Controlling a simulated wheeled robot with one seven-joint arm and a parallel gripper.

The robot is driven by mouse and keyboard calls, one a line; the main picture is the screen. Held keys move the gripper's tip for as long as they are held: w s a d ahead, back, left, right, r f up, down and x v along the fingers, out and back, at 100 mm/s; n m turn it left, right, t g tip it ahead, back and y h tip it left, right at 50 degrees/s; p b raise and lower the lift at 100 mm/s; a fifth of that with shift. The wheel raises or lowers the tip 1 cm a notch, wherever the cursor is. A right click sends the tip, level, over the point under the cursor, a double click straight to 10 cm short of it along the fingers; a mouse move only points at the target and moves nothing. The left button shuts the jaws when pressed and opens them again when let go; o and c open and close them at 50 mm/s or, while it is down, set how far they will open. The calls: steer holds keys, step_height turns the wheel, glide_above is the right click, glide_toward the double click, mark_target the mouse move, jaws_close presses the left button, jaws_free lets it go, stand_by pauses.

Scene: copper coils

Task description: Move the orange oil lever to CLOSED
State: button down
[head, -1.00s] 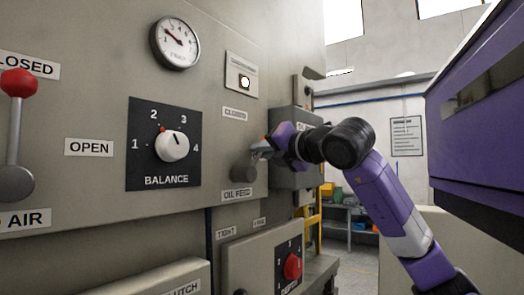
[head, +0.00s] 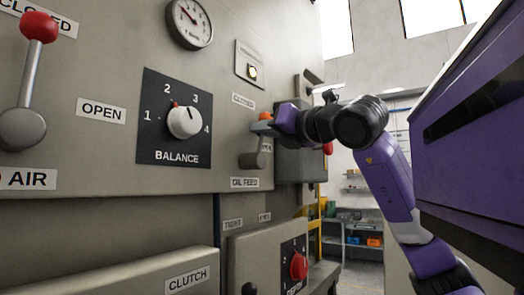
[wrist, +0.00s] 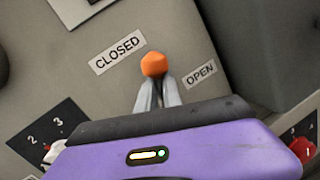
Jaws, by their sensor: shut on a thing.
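The oil feed lever has an orange ball (head: 265,116) and a grey hub (head: 250,160) above the OIL FEED label (head: 245,183). It points up, leaning slightly right. My gripper (head: 272,121) is shut on the lever near its ball, coming from the right. In the wrist view the orange ball (wrist: 154,64) sits at the fingertips of my gripper (wrist: 157,80). The ball lies between the CLOSED label (wrist: 117,52) on the left and the OPEN label (wrist: 199,74) on the right. The lever shaft is hidden behind the fingers in the wrist view.
Left of the lever is the BALANCE dial (head: 185,122); farther left is the red-ball AIR lever (head: 32,75). A box with a red knob (head: 298,266) stands below. A grey box (head: 298,162) stands close behind my gripper. A purple body (head: 470,150) fills the right.

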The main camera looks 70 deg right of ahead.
steer(key=shift+w+a+r+n+t+b, duration=0.1)
steer(key=shift+a+r+n+t+b, duration=0.2)
steer(key=shift+a+n+b, duration=0.55)
steer(key=shift+a+r+n+t+b, duration=0.3)
steer(key=shift+a+n+b, duration=0.15)
steer(key=shift+n+b, duration=0.75)
steer(key=shift+a, duration=0.1)
steer(key=c, duration=1.5)
jaws_free()
steer(key=shift+n, duration=0.25)
steer(key=shift+w+f, duration=0.1)
steer(key=shift+f, duration=0.15)
